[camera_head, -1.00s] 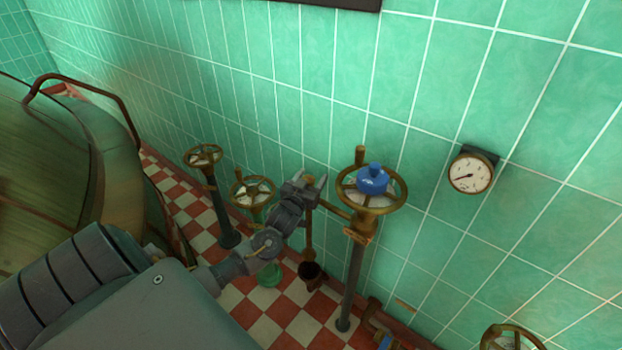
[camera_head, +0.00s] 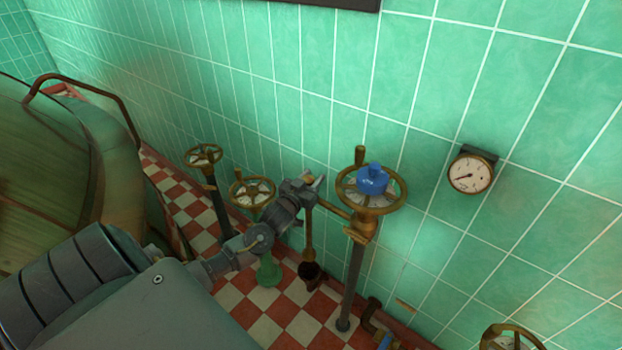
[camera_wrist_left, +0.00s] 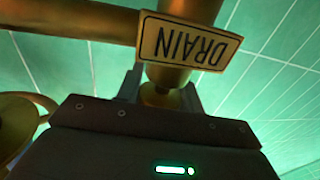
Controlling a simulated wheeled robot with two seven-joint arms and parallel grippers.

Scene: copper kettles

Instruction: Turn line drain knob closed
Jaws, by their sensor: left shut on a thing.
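The line drain fitting is a brass pipe piece with a cream plate reading DRAIN (camera_wrist_left: 190,44), which appears upside down in the left wrist view. Below the plate, a small brass knob (camera_wrist_left: 160,95) sits between my left gripper's fingers (camera_wrist_left: 161,92). In the head view my left gripper (camera_head: 311,185) is at the brass pipe, left of the large handwheel with the blue cap (camera_head: 372,180). It is shut on the knob, which the fingers mostly hide in the head view. My right gripper is in neither view.
Two smaller brass handwheels (camera_head: 203,156) (camera_head: 252,191) stand on posts to the left. A round gauge (camera_head: 470,173) is on the green tiled wall at right. A large copper kettle (camera_head: 60,180) fills the left side. Another handwheel (camera_head: 512,339) shows at bottom right.

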